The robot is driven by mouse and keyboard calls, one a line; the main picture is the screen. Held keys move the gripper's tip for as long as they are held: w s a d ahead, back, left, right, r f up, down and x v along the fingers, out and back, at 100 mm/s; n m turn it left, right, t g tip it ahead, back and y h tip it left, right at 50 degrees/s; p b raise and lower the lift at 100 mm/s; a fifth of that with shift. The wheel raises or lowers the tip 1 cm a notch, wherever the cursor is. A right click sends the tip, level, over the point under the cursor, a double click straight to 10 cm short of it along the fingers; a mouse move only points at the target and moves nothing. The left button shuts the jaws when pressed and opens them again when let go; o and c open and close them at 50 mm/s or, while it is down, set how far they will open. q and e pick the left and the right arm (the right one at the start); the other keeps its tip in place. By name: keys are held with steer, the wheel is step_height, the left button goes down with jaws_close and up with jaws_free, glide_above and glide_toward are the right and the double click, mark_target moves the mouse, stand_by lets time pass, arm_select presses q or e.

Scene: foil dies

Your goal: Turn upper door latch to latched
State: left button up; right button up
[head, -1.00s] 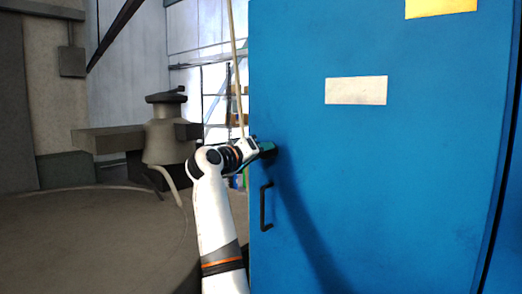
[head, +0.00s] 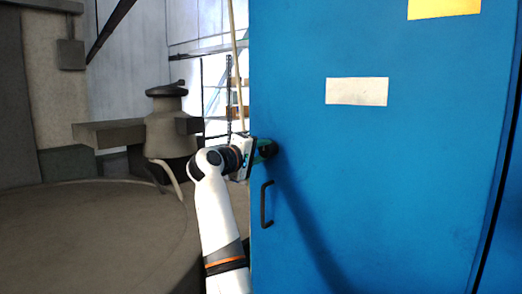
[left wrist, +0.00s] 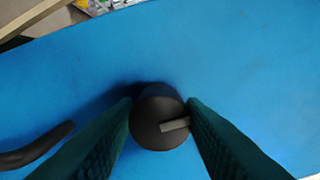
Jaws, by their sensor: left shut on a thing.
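The upper door latch is a round dark knob (left wrist: 152,112) on the blue door (head: 400,180). It carries a lighter grey bar that points to the right and slightly up in the left wrist view. My left gripper (head: 266,150) is at the door above the black handle. In the left wrist view its two green fingers (left wrist: 160,101) press on either side of the knob. In the head view the gripper hides the knob. My right gripper does not show.
A black door handle (head: 266,205) sits below the latch; it also shows in the left wrist view (left wrist: 35,150). A white label (head: 357,91) and a yellow label (head: 443,8) are on the door. Grey machinery (head: 168,125) stands at the left.

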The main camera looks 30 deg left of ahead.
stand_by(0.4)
arm_select(q)
steer(key=o, duration=1)
steer(key=s+a+b, duration=0.1)
steer(key=s+b, duration=0.3)
steer(key=s, duration=0.8)
steer(key=shift+f, duration=0.1)
